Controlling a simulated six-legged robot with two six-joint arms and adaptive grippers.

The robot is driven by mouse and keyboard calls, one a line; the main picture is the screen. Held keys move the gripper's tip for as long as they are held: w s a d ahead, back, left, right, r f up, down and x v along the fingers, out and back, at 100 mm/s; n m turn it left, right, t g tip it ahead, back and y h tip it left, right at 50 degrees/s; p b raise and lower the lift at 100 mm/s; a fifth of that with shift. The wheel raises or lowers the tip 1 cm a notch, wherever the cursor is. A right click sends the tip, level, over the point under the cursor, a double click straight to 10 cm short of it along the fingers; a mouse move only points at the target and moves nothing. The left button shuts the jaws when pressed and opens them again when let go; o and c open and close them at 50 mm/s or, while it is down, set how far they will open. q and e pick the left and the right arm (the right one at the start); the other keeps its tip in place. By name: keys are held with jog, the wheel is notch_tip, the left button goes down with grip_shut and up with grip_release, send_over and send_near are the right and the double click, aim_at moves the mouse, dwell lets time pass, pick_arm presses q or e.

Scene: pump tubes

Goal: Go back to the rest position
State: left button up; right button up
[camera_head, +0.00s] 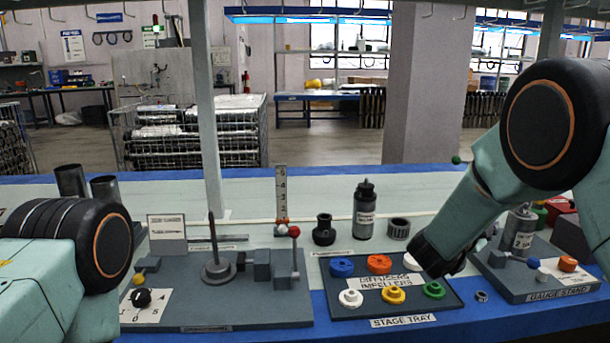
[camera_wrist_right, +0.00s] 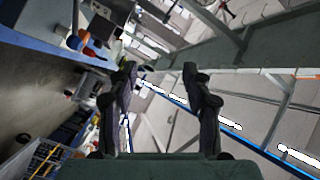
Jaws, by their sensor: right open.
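My right gripper (camera_wrist_right: 160,70) shows in the right wrist view with two dark fingers apart and nothing between them. In the head view my right arm slants down from the upper right, and its dark lower end is over the right side of the stage tray (camera_head: 349,312); I cannot make out fingers there. My left arm shows only as a large joint at the lower left of the head view, and its gripper is out of frame.
The tray holds blue (camera_head: 342,267), orange (camera_head: 379,264), white (camera_head: 350,298), yellow (camera_head: 393,294) and green (camera_head: 433,290) impellers. A grey fixture board (camera_head: 240,318) lies left of it and the gauge stand (camera_head: 540,291) right. A dark bottle (camera_head: 364,210) stands behind the tray.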

jog(key=s+a+f+n+g+y+p, duration=0.1)
jog(key=s+a+f+n+y, duration=0.2)
jog(key=s+f+n, duration=0.4)
jog(key=s+a+f+n+g+y+p, duration=0.1)
jog(key=s+a+f+n+y, duration=0.3)
jog(key=f, duration=0.5)
jog(key=s+a+f+n+g+y+p, duration=0.1)
jog(key=s+a+f+n+y, duration=0.2)
jog(key=s+f+n, duration=0.4)
jog(key=s+a+f+n+g+y+p, duration=0.1)
jog(key=s+a+f+g, duration=0.1)
jog(key=s, duration=1.2)
jog(key=s+a+f+n+g+y+p, duration=0.2)
jog(key=s+g, duration=0.4)
jog(key=s, duration=0.8)
notch_tip(320, 180, down, 2)
jog(key=shift+s+a+f+n+y+p, duration=0.1)
jog(key=shift+s+a+n+y+p, duration=0.25)
jog(key=shift+a, duration=0.25)
jog(key=shift+d, duration=0.1)
